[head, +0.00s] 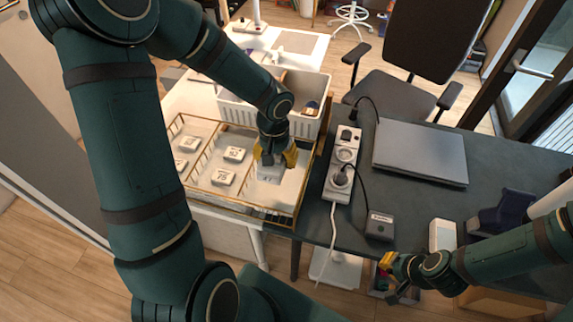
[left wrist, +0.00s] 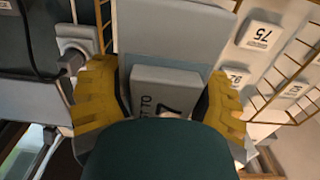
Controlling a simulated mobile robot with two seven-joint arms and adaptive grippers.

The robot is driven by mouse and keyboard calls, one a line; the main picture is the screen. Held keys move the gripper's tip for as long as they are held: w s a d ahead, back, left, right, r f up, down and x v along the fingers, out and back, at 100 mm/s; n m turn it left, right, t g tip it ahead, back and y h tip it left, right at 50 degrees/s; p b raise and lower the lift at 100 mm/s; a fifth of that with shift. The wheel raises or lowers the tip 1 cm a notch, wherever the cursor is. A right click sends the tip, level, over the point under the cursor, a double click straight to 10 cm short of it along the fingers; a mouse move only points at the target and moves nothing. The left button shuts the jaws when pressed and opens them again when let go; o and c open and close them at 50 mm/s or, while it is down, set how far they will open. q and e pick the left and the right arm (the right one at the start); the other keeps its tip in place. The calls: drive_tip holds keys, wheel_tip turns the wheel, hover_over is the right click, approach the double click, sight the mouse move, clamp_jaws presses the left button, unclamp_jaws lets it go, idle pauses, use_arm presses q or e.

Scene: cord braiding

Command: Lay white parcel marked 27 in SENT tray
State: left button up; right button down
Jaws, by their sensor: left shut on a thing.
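My left gripper (head: 275,157) is shut on a white parcel (head: 270,173) over the right-hand section of a gold-railed tray (head: 245,202). In the left wrist view the parcel (left wrist: 165,84) sits between the yellow fingers; its printing is partly hidden by my wrist, so I cannot confirm the number. I cannot tell whether it touches the tray floor. Other white parcels lie in the sections to the left, one (head: 234,154) near the middle and one (head: 223,177) below it. No SENT label is readable. My right gripper (head: 391,277) is at the desk's front edge, its opening unclear.
A white basket (head: 310,124) stands behind the tray. To the right on the dark desk are a power strip (head: 342,165) with cords, a closed laptop (head: 420,151), a small grey box (head: 380,226) and a white device (head: 442,235). An office chair (head: 405,92) stands behind.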

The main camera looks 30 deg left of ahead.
use_arm(q)
wheel_tip(320, 180, down, 6)
drive_tip(key=shift+s+r+b, duration=0.15)
drive_tip(key=shift+r+b, duration=0.1)
drive_tip(key=shift+b, duration=0.3)
drive_tip(key=shift+f+b, duration=0.45)
drive_tip(key=shift+f, duration=1.75)
drive_tip(key=shift+r, duration=0.1)
drive_tip(key=shift+f, duration=0.2)
drive_tip(key=o, duration=1)
drive_tip(key=shift+o, duration=0.2)
drive_tip(key=shift+r, duration=0.1)
